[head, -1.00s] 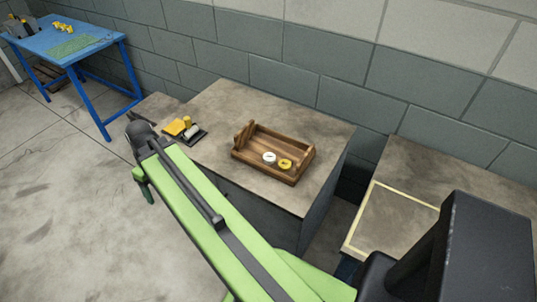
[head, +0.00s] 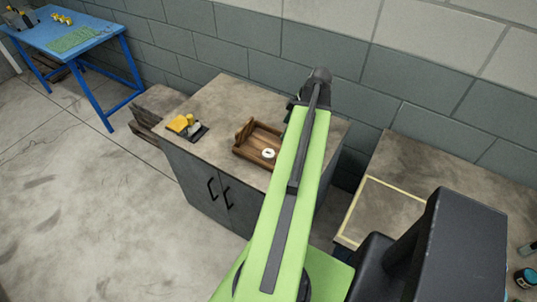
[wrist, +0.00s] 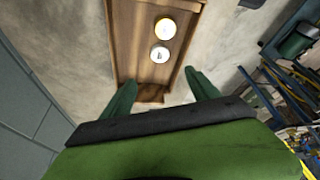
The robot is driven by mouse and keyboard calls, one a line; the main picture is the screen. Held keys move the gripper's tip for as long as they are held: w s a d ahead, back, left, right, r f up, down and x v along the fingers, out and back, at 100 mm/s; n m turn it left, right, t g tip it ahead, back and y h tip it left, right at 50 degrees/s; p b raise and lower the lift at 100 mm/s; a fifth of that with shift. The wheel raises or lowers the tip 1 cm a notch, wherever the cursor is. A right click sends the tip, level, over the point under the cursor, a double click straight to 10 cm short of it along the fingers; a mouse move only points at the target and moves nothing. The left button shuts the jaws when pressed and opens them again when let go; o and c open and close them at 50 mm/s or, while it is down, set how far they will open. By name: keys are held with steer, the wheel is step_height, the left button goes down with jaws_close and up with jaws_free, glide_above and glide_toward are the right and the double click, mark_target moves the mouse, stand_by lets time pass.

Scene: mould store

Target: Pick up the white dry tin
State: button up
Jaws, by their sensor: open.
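The white tin (head: 268,153) lies in a wooden tray (head: 243,137) on the cabinet top. My arm hides the yellow tin and the tray's right part in the head view. My gripper (wrist: 161,91) is open and empty, its two green fingers apart at the tray's near end in the wrist view. The tins lie ahead of the fingertips, not between them.
A dark holder with yellow items (head: 186,126) sits left of the tray on the cabinet top (head: 222,98). A block wall (head: 240,45) stands behind. A blue table (head: 70,38) is at far left. A pale-framed surface (head: 385,205) is at right.

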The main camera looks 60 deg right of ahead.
mark_target(268, 153)
steer(key=b+x, duration=1.5)
steer(key=x, duration=0.2)
steer(key=shift+s+d, duration=0.1)
steer(key=shift+r, duration=0.1)
steer(key=c, duration=1.4)
steer(key=shift+r+p, duration=0.15)
steer(key=shift+p, duration=0.2)
step_height(268, 153, up, 4)
steer(key=p, duration=0.4)
steer(key=shift+r, duration=0.15)
steer(key=s+d+r+p, duration=0.2)
steer(key=s, duration=0.1)
steer(key=s+d+r+p, duration=0.2)
steer(key=s, duration=0.1)
steer(key=s+d+r+p, duration=0.2)
steer(key=s, duration=0.1)
steer(key=shift+s+d+r+p, duration=0.2)
steer(key=shift+s+d+p, duration=0.05)
steer(key=shift+s+p, duration=0.15)
